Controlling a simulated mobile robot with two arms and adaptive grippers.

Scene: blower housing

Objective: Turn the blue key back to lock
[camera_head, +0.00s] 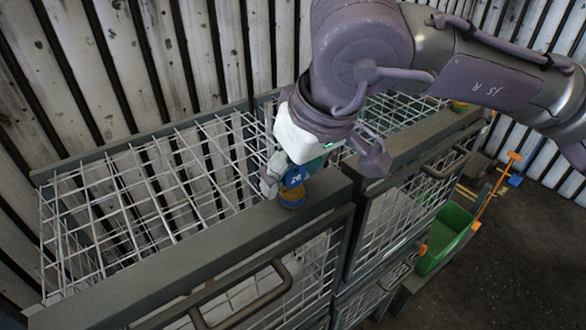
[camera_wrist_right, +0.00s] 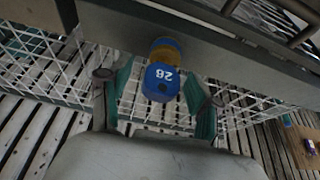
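The blue key (camera_head: 295,177), with a white number on it, sits on a yellow lock base (camera_head: 292,197) on the top rail of the grey wire cage. In the right wrist view the blue key (camera_wrist_right: 162,84) stands between the two fingers of my right gripper (camera_wrist_right: 157,88), and the yellow base (camera_wrist_right: 165,52) shows behind it. A gap shows between the key and each finger pad, so the gripper is open around it. In the head view my right gripper (camera_head: 288,172) comes down over the key and partly hides it. My left gripper is not in view.
The cage's top rail (camera_head: 230,235) and a bent handle (camera_head: 245,300) lie in front of the key. White wire mesh (camera_head: 140,200) is behind it. A green cart (camera_head: 447,240) stands on the right floor.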

